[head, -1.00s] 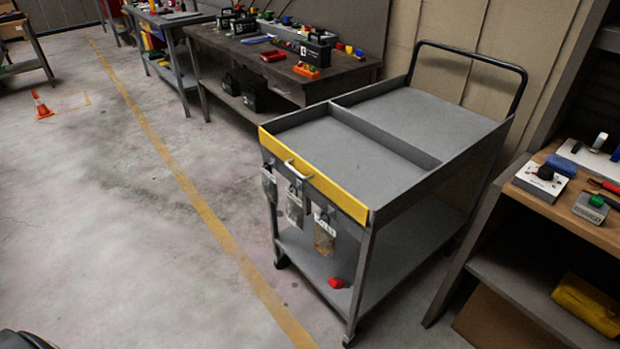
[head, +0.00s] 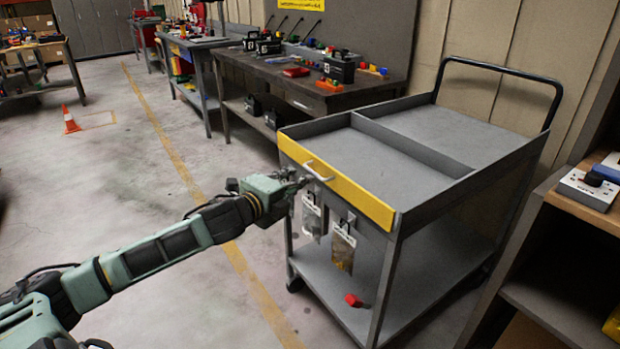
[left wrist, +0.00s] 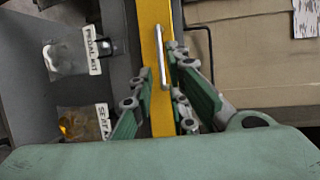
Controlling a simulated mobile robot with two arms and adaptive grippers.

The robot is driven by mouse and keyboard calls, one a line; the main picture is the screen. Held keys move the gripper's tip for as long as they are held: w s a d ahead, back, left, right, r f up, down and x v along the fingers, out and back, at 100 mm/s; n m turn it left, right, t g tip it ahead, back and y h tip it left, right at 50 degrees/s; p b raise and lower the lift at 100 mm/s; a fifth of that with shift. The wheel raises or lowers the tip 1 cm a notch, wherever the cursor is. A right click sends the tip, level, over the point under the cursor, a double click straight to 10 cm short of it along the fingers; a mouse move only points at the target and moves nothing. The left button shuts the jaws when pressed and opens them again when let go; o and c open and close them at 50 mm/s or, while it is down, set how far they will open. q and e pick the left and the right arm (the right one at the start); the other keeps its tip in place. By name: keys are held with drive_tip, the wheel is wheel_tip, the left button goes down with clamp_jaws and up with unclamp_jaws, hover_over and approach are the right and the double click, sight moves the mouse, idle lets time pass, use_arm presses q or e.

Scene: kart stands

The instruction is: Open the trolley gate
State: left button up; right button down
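The trolley gate (head: 352,192) is a yellow panel along the near top edge of a grey trolley (head: 425,173). It stands upright and looks closed. A pale bar handle (head: 318,171) is on its outer face. My left gripper (head: 299,181) is at the gate's left part, by the handle. In the left wrist view, the gate (left wrist: 151,30) runs between the open fingers of my left gripper (left wrist: 164,84). The handle (left wrist: 161,50) also shows there, just beyond the fingertips. Whether the fingers touch the gate or handle cannot be told. My right gripper is out of view.
Labelled bags (head: 343,247) hang below the gate. A red object (head: 353,300) lies on the trolley's lower shelf. A workbench (head: 300,92) stands behind, and a shelf unit (head: 585,212) stands close on the right. The floor at left is open, with an orange cone (head: 70,120).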

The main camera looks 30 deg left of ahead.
use_arm(q)
drive_tip(key=w+f, duration=0.1)
drive_tip(key=w, duration=0.5)
drive_tip(key=shift+w+f, duration=0.15)
drive_tip(key=shift+w, duration=0.25)
drive_tip(key=shift+c, duration=0.5)
clamp_jaws()
drive_tip(key=shift+f, duration=0.1)
